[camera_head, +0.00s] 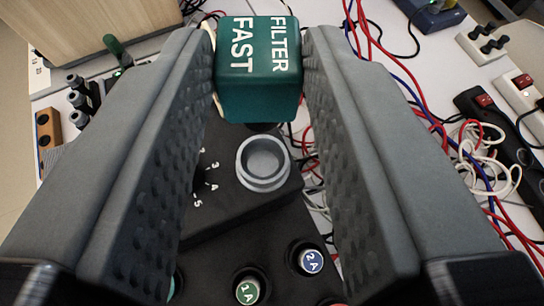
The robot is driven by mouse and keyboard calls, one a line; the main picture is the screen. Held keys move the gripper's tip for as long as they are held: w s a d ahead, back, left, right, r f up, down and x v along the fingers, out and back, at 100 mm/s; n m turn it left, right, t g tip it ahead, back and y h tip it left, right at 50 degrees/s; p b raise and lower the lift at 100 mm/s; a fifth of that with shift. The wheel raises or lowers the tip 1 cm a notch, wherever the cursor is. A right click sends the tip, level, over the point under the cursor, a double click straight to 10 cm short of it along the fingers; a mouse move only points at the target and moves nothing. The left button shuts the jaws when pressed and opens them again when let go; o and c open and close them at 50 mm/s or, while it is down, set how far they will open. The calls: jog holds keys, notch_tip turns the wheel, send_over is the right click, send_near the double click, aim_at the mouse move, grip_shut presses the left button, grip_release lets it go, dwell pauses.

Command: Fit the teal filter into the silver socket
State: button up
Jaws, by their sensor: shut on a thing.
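The teal filter (259,80) is a box-shaped block with white lettering reading "FILTER FAST". My gripper (260,65) is shut on it, one finger along each side, near the top middle of the view. The silver socket (263,163) is a round, open metal ring on a black panel (220,222). In the picture it lies just below the filter, and its opening is empty and visible. The filter appears held above the panel, apart from the socket; the exact gap is hard to tell. The filter's underside is hidden.
The panel also carries a numbered dial marking, a green "1A" plug (247,289) and a blue "2A" plug (309,260). A wooden box (95,28) stands at the upper left. Red, blue and white cables (480,165) and a black power strip (500,125) clutter the right.

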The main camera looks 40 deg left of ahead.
jog(key=shift+f, duration=3.85)
jog(key=shift+f, duration=0.3)
jog(key=o, duration=1)
jog(key=shift+r, duration=0.4)
jog(key=v, duration=1.2)
